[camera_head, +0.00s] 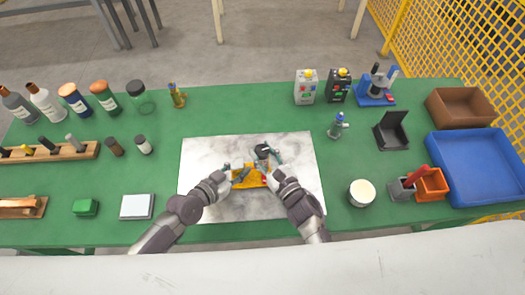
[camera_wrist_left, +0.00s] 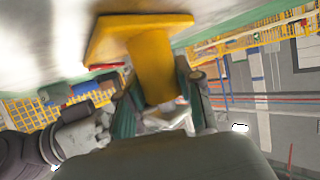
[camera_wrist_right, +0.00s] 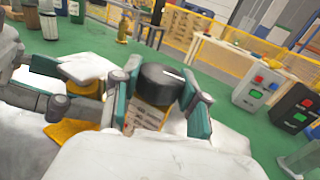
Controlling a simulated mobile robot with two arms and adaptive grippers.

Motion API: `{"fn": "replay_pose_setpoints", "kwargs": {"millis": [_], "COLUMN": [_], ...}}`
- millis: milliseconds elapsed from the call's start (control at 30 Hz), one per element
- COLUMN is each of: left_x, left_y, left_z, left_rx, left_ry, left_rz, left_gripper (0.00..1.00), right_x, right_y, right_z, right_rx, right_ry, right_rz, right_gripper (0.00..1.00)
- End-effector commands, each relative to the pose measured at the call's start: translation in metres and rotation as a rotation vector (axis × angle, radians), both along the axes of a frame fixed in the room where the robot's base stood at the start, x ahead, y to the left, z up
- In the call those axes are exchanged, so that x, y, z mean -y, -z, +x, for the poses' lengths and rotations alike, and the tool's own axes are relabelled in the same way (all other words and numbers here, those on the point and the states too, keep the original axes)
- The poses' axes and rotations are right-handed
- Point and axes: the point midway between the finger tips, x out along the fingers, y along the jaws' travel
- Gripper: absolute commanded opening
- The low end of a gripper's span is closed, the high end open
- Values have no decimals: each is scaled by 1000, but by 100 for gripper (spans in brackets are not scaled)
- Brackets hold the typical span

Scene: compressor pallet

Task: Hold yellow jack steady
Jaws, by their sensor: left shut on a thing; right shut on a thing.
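The yellow jack (camera_head: 247,182) stands on a pale marble-like plate (camera_head: 210,150) in the middle of the green table. My left gripper (camera_head: 234,173) is shut on the jack; in the left wrist view the jack's yellow post (camera_wrist_left: 153,65) and wide flat end (camera_wrist_left: 125,30) show, with the post between the fingers. My right gripper (camera_head: 265,168) is beside it, shut on a device with a round black top (camera_head: 262,151). In the right wrist view that device (camera_wrist_right: 152,115) has a printed face and sits between the fingers, with part of the yellow jack (camera_wrist_right: 72,132) to its left.
A white round tub (camera_head: 361,193), a grey cup (camera_head: 401,190) and an orange bin (camera_head: 432,184) stand right of the plate. A blue tray (camera_head: 482,165) is at the far right. Bottles (camera_head: 75,99) line the back left. A white square block (camera_head: 137,206) lies left of the plate.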

Motion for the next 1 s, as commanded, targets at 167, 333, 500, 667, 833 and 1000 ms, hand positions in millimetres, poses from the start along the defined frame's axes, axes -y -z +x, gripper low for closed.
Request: {"fn": "replay_pose_setpoints", "kwargs": {"millis": [167, 333, 500, 667, 833, 1000], "left_x": [1, 1, 1, 1, 0, 0], "left_y": [1, 1, 1, 1, 1, 1], "left_z": [-1, -1, -1, -1, -1, -1], "left_rx": [-1, -2, -2, -2, -2, -2], "left_ry": [2, 2, 2, 2, 1, 1], "left_rz": [2, 1, 1, 1, 1, 1], "left_gripper": [0, 0, 0, 0, 0, 0], "right_x": [-2, -1, 0, 2, 13, 30], "right_y": [-1, -1, 0, 1, 1, 1], "right_z": [0, 0, 0, -4, -27, -61], "right_rx": [3, 3, 1, -1, -2, -3], "right_ry": [-4, -3, -2, -2, -2, -2], "right_rz": [3, 1, 0, 0, -1, 0], "right_gripper": [50, 70, 70, 70, 70, 70]}}
